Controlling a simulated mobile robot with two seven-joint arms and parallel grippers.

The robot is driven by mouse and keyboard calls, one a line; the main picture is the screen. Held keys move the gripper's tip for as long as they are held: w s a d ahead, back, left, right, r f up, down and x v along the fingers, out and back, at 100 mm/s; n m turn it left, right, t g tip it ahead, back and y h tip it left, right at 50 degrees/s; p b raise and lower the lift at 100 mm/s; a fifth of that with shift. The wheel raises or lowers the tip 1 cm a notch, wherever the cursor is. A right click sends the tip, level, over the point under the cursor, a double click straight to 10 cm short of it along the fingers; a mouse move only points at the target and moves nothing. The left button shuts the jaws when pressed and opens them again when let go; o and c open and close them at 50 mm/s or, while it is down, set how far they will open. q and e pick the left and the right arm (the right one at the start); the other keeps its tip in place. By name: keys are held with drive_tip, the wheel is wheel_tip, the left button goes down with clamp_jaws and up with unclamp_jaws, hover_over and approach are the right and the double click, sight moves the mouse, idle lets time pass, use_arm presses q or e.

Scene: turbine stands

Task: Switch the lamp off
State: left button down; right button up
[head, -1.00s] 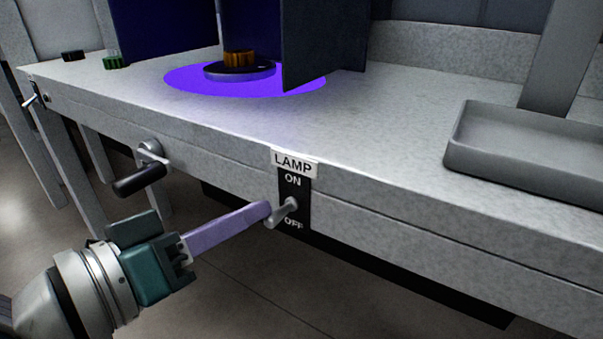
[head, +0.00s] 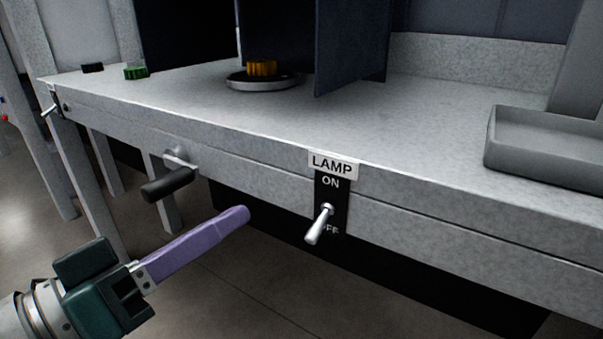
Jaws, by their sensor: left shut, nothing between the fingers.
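The lamp switch (head: 319,224) is a silver toggle on a black plate on the bench's front edge, under a white LAMP label (head: 333,165). Its lever points down and covers part of the word OFF. No purple light shows on the bench top. My left gripper (head: 240,216), with purple fingers, is shut and empty. It is to the left of the switch and apart from it. My right gripper is out of view.
A black crank handle (head: 168,185) juts from the bench front left of the switch. On the bench top (head: 430,130) stand a round plate (head: 262,85) with an orange gear (head: 262,68), dark panels (head: 350,50), a green gear (head: 136,73) and a grey tray (head: 545,160).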

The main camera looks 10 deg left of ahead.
use_arm(q)
drive_tip(key=f+v, duration=0.1)
drive_tip(key=v, duration=0.5)
drive_tip(key=shift+d, duration=0.35)
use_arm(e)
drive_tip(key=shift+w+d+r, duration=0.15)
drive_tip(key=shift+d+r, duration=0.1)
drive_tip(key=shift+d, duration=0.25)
use_arm(q)
drive_tip(key=shift+s+f, duration=0.1)
drive_tip(key=s+d+r+m+g+y+p, duration=0.1)
drive_tip(key=d+r+m+g+p, duration=0.15)
drive_tip(key=r+p, duration=0.5)
drive_tip(key=d+r+m+g+y+p, duration=0.1)
drive_tip(key=d+r+g+p, duration=0.25)
drive_tip(key=p, duration=0.65)
drive_tip(key=s+a+r+g+y+p, duration=0.3)
drive_tip(key=s+a+r+p, duration=0.15)
drive_tip(key=r+p, duration=0.35)
drive_tip(key=s+a+r+g+y+p, duration=0.35)
drive_tip(key=s+r+p, duration=0.25)
drive_tip(key=r+p, duration=0.25)
wheel_tip(320, 180, up, 35)
drive_tip(key=p, duration=3.6)
drive_tip(key=shift+d+f, duration=0.2)
drive_tip(key=shift+d, duration=0.05)
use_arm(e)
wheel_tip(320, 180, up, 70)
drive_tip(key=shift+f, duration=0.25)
